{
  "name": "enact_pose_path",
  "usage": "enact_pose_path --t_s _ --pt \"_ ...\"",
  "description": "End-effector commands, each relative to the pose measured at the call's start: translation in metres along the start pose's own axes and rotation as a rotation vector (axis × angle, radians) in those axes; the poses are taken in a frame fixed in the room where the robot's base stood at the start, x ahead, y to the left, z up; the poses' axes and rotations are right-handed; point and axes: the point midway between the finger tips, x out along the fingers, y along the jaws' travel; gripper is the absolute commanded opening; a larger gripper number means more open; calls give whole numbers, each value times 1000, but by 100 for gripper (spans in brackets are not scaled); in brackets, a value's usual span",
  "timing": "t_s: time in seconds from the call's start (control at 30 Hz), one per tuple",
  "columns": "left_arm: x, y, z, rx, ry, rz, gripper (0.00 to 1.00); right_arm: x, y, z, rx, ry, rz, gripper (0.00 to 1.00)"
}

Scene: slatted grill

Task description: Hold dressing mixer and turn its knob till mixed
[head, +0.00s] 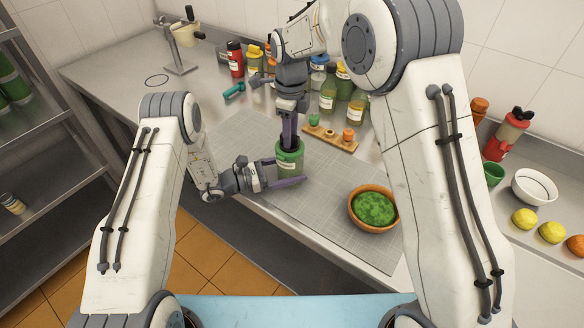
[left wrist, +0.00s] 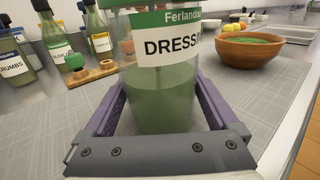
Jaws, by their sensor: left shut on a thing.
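The dressing mixer (head: 289,160) is a clear jar of green liquid with a green-and-white label, standing upright on the grey mat on the counter. It fills the middle of the left wrist view (left wrist: 163,95). My left gripper (head: 288,174) comes from the left, low down, with its purple fingers on both sides of the jar, shut on it. My right gripper (head: 289,132) points straight down from above, its purple fingers at the top of the jar. The knob is hidden by these fingers, so I cannot tell whether they are closed on it.
A wooden bowl of greens (head: 374,208) stands right of the mixer. A small wooden rack (head: 330,138) with stoppers lies behind it, and several bottles (head: 328,95) stand further back. Lemons (head: 524,219) and a white bowl (head: 534,186) are at the far right. The mat's front is clear.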

Motion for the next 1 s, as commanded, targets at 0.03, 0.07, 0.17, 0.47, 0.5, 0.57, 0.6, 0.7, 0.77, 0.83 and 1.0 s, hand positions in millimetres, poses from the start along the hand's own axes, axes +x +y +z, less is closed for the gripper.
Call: enact_pose_path --t_s 0.03,0.07,0.17,0.47,0.5,0.57,0.6,0.7,0.77,0.83,1.0 --pt "2 -3 -1 -1 -2 -10 26 9 7 1 -2 9 21 57" --pt "2 -3 -1 -1 -2 -10 26 7 7 1 -2 9 21 57" --pt "3 -2 -1 -1 -1 -9 26 -1 7 1 -3 9 22 57" --pt "1 -1 -2 -1 3 -2 26 -35 4 0 -2 6 14 57" --pt "1 0 -2 -1 3 -1 26 -39 4 0 -2 7 14 57" --pt "0 0 -2 -1 3 0 26 -45 4 1 -2 6 14 57" --pt "0 0 -2 -1 4 1 26 -48 4 0 -2 7 14 57" --pt "0 0 -2 -1 4 2 26 -54 4 0 -2 7 13 57" --pt "0 0 -2 -1 5 2 26 -55 4 0 -2 7 13 57" --pt "0 0 -2 -1 5 3 26 -55 4 0 -2 7 13 57" --pt "0 1 -2 -1 6 4 26 -55 3 0 -2 7 13 57"
